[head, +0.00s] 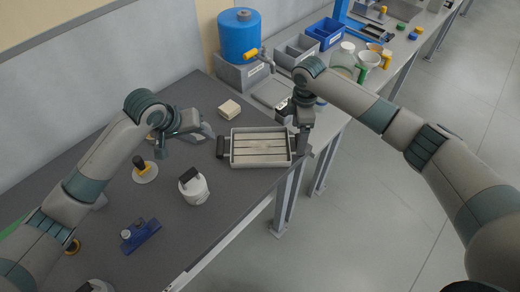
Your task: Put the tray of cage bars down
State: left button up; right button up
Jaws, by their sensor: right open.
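The tray of cage bars (233,160) is a shallow pale tray with long light bars lying side by side in it. It appears to rest flat on the dark bench top near its right corner. It has a dark handle (220,147) on its left side and another on its right. My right gripper (303,138) is at the right handle, open, and partly covers it; contact cannot be told. My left gripper (205,133) is up and left of the left handle, apart from the tray; its jaws are too small to read.
A cream block (229,109) lies behind the tray. A white pot with a dark handle (194,187), a yellow-topped piece on a white disc (145,173) and a blue fixture (140,236) stand left. A blue drum (239,37) stands behind. The bench edge is close to the tray's right.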

notch_tip(320, 180, up, 8)
dwell(0.4)
jog(key=shift+f, duration=0.15)
dwell(0.3)
